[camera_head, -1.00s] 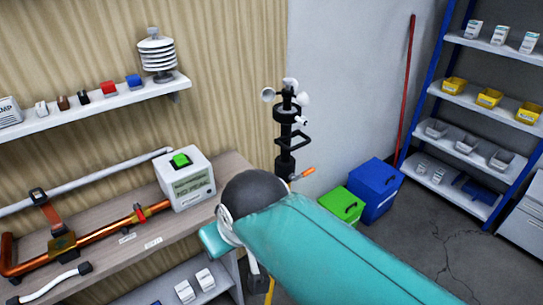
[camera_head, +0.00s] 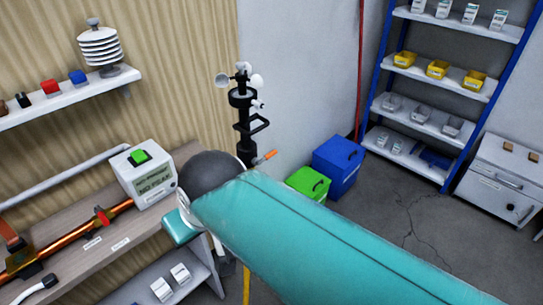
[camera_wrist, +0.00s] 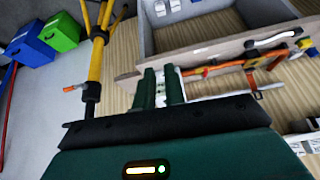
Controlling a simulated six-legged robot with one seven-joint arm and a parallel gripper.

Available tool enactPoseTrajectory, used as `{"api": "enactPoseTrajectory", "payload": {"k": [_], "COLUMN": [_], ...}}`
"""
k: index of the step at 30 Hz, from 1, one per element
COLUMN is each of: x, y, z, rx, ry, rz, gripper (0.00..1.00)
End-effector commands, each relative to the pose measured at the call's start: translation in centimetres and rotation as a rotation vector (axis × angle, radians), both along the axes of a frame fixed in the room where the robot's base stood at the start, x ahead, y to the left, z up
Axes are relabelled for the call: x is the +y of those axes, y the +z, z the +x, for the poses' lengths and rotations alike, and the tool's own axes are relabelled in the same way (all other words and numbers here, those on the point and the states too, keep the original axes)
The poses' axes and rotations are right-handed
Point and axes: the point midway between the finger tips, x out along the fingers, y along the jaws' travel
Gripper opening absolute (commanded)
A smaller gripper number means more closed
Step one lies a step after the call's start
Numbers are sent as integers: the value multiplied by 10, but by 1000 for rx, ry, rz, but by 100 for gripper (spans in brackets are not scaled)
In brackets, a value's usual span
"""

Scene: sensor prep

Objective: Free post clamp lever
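The post clamp lever (camera_head: 266,157) is a small bar with an orange tip. It sticks out to the right from a black post (camera_head: 246,148) that carries a wind-cup sensor (camera_head: 241,80). In the wrist view, which looks upside down, the orange-tipped lever (camera_wrist: 72,88) is left of my gripper, on the black post below a yellow stand (camera_wrist: 97,58). My gripper (camera_wrist: 159,88) shows two dark green fingers with a gap between them. It is open, apart from the lever, and I see nothing held. In the head view my arm hides the gripper.
A wooden bench with a white "NO PEAK" device (camera_head: 146,176) and copper pipe (camera_head: 70,235) is left of the post. A green box (camera_head: 307,184) and blue box (camera_head: 338,166) stand on the floor to its right. A blue-framed shelf (camera_head: 440,95) is further right.

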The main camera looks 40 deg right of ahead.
Motion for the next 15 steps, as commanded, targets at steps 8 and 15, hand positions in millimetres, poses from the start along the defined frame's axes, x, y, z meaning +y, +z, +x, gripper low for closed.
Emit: {"api": "enactPoseTrajectory", "payload": {"k": [8,15], "x": [-41,-98], "y": [3,4], "z": [32,63], "rx": [44,61], "ry": [-241,-493], "rz": [120,269], "gripper": [0,0]}}
